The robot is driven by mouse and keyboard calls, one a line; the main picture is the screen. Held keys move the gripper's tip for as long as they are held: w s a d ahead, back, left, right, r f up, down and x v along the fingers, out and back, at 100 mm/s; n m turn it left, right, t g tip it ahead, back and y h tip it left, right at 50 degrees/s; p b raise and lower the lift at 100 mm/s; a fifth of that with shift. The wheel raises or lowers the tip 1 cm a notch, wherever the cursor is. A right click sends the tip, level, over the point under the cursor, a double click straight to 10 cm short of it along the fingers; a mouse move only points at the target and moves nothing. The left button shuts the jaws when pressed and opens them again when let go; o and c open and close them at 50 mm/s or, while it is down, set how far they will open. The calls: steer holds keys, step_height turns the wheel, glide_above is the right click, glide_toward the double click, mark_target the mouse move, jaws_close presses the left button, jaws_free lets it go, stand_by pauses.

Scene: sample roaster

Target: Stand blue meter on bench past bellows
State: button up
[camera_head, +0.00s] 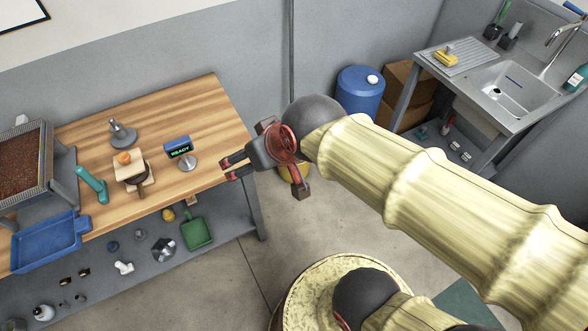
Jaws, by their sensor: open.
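A small pale wooden block-like thing with an orange knob and dark sides (133,173), perhaps the bellows, stands just left of the meter. My gripper (226,170) is open and empty at the bench's right edge. Its fingers point left toward the meter, with a clear gap between them. My arm reaches in from the right.
A teal tool (91,184), a grey metal stand (121,133), a blue tray (48,243) and a tray of brown beans (20,163) occupy the bench's left side. The bench's back right is bare. A lower shelf holds a green dustpan (197,233) and small items.

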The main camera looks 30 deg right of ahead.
steer(key=s+d+g+h, duration=0.1)
steer(key=s+d, duration=0.4)
steer(key=s, duration=0.2)
steer(key=shift+s+r+m, duration=0.15)
steer(key=shift+s+m, duration=0.15)
steer(key=shift+m, duration=0.1)
